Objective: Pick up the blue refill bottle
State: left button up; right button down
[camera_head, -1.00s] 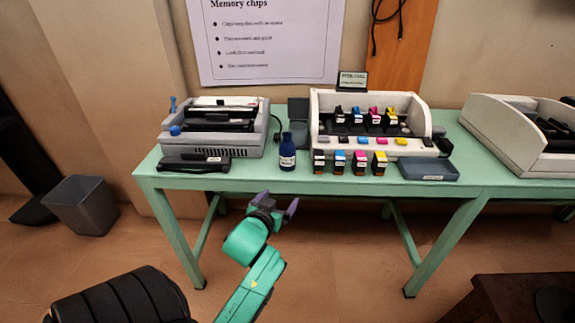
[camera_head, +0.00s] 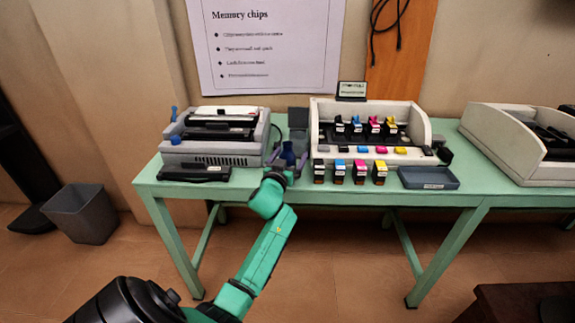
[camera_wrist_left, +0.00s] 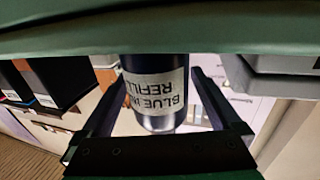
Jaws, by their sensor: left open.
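The blue refill bottle (camera_head: 289,152) stands near the front edge of the green table (camera_head: 330,191), between the grey machine and the cartridge printer. My left gripper (camera_head: 289,160) reaches it from the front, with one finger on each side of it, and partly hides it. In the left wrist view the bottle (camera_wrist_left: 155,98) appears upside down, its white label reading "BLUE INK REFILL". It lies between the open fingers (camera_wrist_left: 160,100), with a visible gap to the right finger. Contact on the left side is unclear. My right gripper is not in view.
Several small ink cartridges (camera_head: 359,172) stand just right of the bottle. The grey machine (camera_head: 218,138) and a black flat part (camera_head: 194,173) are to the left. The white printer (camera_head: 420,124) and a dark tray (camera_head: 428,177) are to the right.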

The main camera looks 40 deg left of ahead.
pick_arm(q)
jog(key=shift+w+a, duration=0.1)
jog(key=shift+w, duration=0.2)
jog(key=shift+s, duration=0.1)
jog(key=shift+c, duration=0.6)
grip_shut()
jog(key=shift+r, duration=0.1)
